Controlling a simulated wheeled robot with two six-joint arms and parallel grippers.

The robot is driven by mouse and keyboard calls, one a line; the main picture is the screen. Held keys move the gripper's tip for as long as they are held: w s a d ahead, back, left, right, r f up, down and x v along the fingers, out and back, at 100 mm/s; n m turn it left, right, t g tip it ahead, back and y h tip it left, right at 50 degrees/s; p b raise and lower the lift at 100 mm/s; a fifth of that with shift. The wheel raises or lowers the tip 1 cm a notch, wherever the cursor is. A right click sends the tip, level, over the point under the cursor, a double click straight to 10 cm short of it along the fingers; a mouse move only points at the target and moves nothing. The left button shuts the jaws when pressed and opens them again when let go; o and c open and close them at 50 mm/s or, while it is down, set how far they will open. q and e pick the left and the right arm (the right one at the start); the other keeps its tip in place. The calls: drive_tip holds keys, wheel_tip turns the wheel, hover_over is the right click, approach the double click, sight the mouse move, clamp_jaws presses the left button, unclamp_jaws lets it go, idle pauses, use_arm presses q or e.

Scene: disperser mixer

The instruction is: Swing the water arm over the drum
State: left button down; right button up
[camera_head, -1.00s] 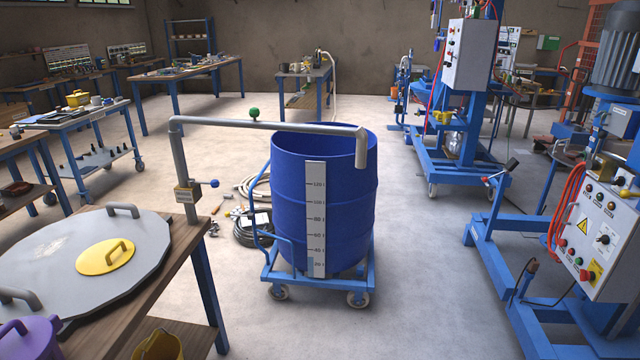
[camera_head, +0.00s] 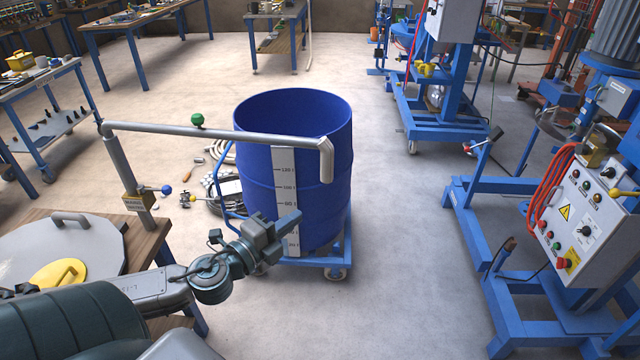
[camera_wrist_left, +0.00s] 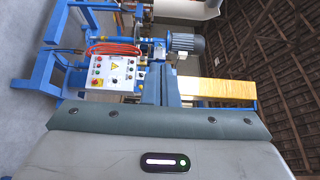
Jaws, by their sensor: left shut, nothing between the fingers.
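The water arm (camera_head: 220,133) is a grey pipe running right from a post (camera_head: 129,172) at the wooden table. It carries a green knob (camera_head: 197,119). Its down-turned outlet (camera_head: 326,165) shows in front of the near right wall of the blue drum (camera_head: 330,215); the tip overlaps the outer wall, not the opening. The drum stands upright, open-topped, on a blue trolley (camera_head: 330,262). My left gripper (camera_head: 291,220) is shut and empty, in front of the drum's lower scale, below and apart from the pipe. My right gripper is out of view.
A blue-tipped valve lever (camera_head: 166,189) sits on the post. A grey lid (camera_head: 60,245) lies on the wooden table. A control box (camera_head: 585,225) on a blue machine stands at right; it also shows in the left wrist view (camera_wrist_left: 113,70). Floor between drum and machine is clear.

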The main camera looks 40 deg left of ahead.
use_arm(q)
drive_tip(key=w+a+p, duration=0.1)
drive_tip(key=w+p, duration=0.2)
drive_tip(key=w, duration=0.9)
drive_tip(key=shift+w+a, duration=0.25)
drive_tip(key=shift+w, duration=0.05)
